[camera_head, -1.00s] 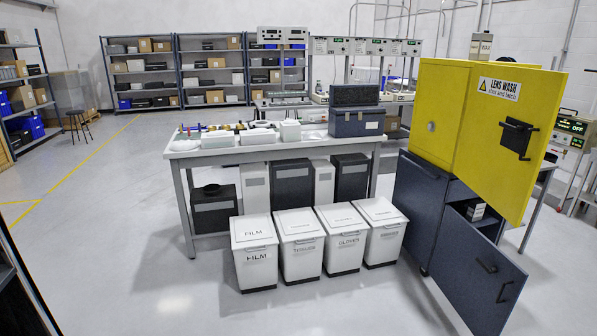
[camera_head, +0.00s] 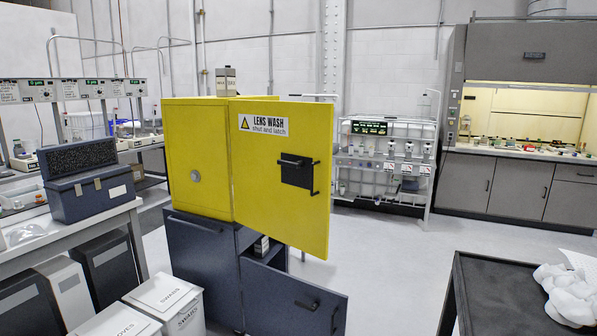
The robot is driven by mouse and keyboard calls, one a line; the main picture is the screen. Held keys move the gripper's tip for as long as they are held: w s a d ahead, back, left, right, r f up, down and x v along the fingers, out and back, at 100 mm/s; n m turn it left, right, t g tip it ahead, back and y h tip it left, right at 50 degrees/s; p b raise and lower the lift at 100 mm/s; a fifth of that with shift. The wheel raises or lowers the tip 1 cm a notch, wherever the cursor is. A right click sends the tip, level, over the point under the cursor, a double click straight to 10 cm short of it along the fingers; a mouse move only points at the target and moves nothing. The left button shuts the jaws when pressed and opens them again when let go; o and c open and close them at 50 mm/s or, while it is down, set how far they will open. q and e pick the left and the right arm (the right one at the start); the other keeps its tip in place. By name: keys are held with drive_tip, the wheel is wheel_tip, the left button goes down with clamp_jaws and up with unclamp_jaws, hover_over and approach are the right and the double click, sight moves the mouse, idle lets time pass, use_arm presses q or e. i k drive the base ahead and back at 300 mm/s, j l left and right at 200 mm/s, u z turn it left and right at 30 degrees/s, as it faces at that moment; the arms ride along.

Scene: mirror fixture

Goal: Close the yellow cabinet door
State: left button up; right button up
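The yellow cabinet (camera_head: 197,165) stands on a dark blue lower cabinet (camera_head: 197,262) near the middle of the view. Its yellow door (camera_head: 270,200) stands open, swung out toward me and to the right. The door bears a "LENS WASH shut and latch" label (camera_head: 264,125) and a black handle and latch plate (camera_head: 297,172). The inside of the yellow cabinet is hidden behind the door. The lower blue door (camera_head: 290,300) also stands open, below the yellow one. Neither of my grippers is in view.
A black-topped table (camera_head: 520,290) with white crumpled cloth (camera_head: 570,292) is at the lower right. A workbench (camera_head: 75,238) with a blue case (camera_head: 90,190) and white bins (camera_head: 165,298) are at the left. Clear floor lies right of the doors.

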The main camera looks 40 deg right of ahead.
sight(290, 206)
drive_tip(key=z, duration=1.15)
